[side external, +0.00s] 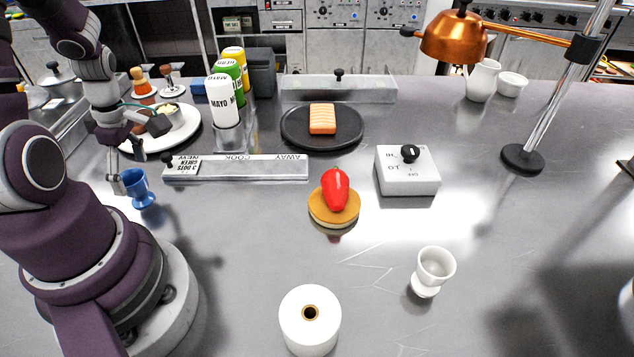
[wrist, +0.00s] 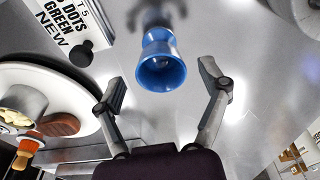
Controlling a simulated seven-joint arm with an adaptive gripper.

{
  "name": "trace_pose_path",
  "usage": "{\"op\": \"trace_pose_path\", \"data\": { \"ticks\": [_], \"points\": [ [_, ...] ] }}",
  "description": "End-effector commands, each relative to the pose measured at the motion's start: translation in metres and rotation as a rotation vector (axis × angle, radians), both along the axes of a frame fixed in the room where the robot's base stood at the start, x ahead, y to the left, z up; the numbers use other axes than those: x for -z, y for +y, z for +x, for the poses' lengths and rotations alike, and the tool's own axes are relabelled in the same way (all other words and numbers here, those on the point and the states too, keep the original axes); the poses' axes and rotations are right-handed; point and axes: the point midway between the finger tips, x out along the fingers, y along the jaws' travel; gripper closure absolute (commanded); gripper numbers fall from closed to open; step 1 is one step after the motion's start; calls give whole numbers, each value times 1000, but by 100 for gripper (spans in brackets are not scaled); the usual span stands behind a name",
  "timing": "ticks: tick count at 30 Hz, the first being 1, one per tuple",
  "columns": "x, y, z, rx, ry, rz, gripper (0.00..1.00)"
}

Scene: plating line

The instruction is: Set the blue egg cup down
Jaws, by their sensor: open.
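The blue egg cup (side external: 137,187) stands upright on the steel counter, at the left of the side external view, near my base. In the wrist view the same cup (wrist: 161,68) shows with its round mouth toward the camera, just beyond the gap between my fingers. My gripper (side external: 130,163) is open beside and above the cup. In the wrist view the two fingers of my gripper (wrist: 167,90) are spread wide, one on each side, with visible gaps to the cup. Nothing is held.
A white plate (side external: 190,134) with a small bowl lies behind the cup. A labelled metal rail (side external: 240,169) lies to its right. A white egg cup (side external: 434,268), paper roll (side external: 297,335) and pancake stack (side external: 322,211) stand farther right. The counter between them is clear.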

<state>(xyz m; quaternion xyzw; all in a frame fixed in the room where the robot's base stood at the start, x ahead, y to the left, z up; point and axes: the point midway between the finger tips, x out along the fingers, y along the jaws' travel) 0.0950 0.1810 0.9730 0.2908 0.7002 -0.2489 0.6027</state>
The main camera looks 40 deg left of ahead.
Motion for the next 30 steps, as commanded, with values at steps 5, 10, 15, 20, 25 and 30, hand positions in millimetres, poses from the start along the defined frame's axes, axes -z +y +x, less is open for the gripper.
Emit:
{"op": "trace_pose_path", "data": {
  "ticks": [5,10,15,20,25,30],
  "points": [
    [-44,-3,6,2,-6,9,25],
    [-79,-7,9,2,-3,8,25],
    [-96,-15,16,90,-14,7,25],
    [-127,-72,59,913,-98,83,25],
    [-153,-150,74,1908,-158,272,25],
    [-160,-181,70,2320,-167,399,25]
  ]
}}
